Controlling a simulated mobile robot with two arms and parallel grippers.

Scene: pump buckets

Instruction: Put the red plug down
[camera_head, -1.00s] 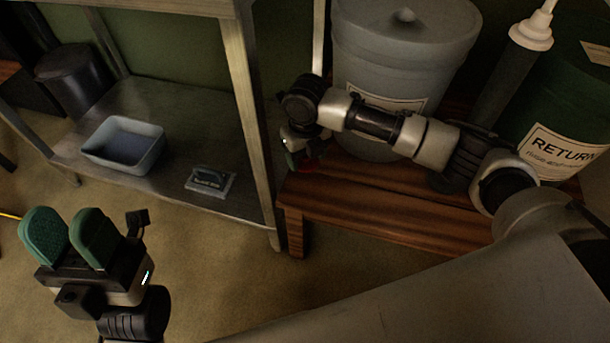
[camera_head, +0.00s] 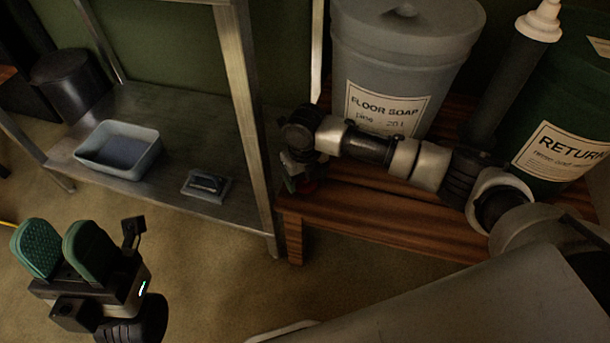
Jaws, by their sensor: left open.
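I cannot tell whether the plug rests on the wood or is still between the fingers. My left gripper (camera_head: 62,245) is open and empty, with its green pads apart, over the floor at the lower left.
A grey floor soap bucket (camera_head: 400,50) and a green return bucket (camera_head: 570,120) stand on the bench behind my right arm. A metal shelf (camera_head: 165,180) at left holds a grey tub (camera_head: 118,150) and a small scrubber-like block (camera_head: 207,186). A dark pot (camera_head: 70,85) stands behind.

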